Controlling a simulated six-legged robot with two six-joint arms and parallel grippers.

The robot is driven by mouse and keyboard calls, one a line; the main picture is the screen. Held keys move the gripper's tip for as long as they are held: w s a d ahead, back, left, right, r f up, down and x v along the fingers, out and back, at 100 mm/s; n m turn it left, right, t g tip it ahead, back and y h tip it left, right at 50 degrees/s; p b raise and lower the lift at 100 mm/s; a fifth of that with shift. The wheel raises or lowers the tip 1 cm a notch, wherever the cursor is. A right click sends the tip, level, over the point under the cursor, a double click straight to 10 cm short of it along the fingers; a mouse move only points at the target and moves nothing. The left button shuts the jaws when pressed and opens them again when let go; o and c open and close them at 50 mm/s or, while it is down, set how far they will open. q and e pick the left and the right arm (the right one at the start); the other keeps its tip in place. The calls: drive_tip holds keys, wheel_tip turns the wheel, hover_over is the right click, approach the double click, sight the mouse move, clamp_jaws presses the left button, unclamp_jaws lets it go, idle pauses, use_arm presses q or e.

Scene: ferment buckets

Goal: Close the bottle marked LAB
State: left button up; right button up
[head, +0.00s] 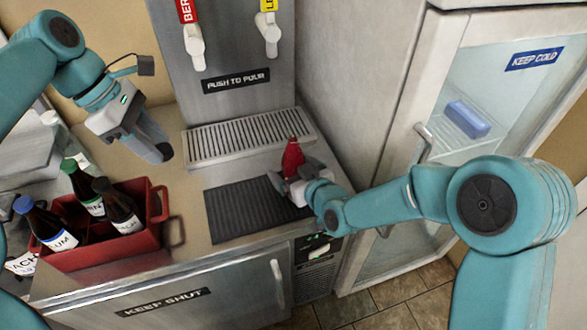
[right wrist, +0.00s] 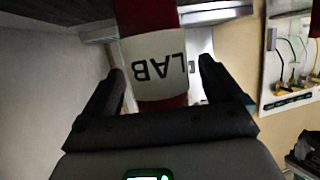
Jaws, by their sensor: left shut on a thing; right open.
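The bottle marked LAB is dark red, and in the head view (head: 292,158) it stands upright near the right end of the black ribbed mat (head: 240,212). Its white LAB label shows upside down in the right wrist view (right wrist: 155,66). My right gripper (head: 283,180) is open, with one finger on either side of the bottle; in the right wrist view (right wrist: 158,82) gaps show beside it. The bottle's mouth is too small to make out. My left gripper (head: 163,150) is raised left of the drip grille, shut on a small dark thing mostly hidden by its fingers.
A red crate (head: 95,258) with several capped dark bottles stands at the counter's left. A drip grille (head: 250,137) lies behind the mat, below a dispenser with two taps (head: 195,45). A glass-door fridge (head: 450,110) stands at right. The mat's left part is clear.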

use_arm(q)
drive_tip(key=shift+w, duration=0.1)
use_arm(e)
drive_tip(key=shift+w, duration=0.1)
use_arm(q)
drive_tip(key=shift+f, duration=0.1)
use_arm(e)
drive_tip(key=shift+f, duration=0.1)
drive_tip(key=shift+c, duration=1.2)
drive_tip(key=c, duration=1.4)
drive_tip(key=shift+r, duration=0.2)
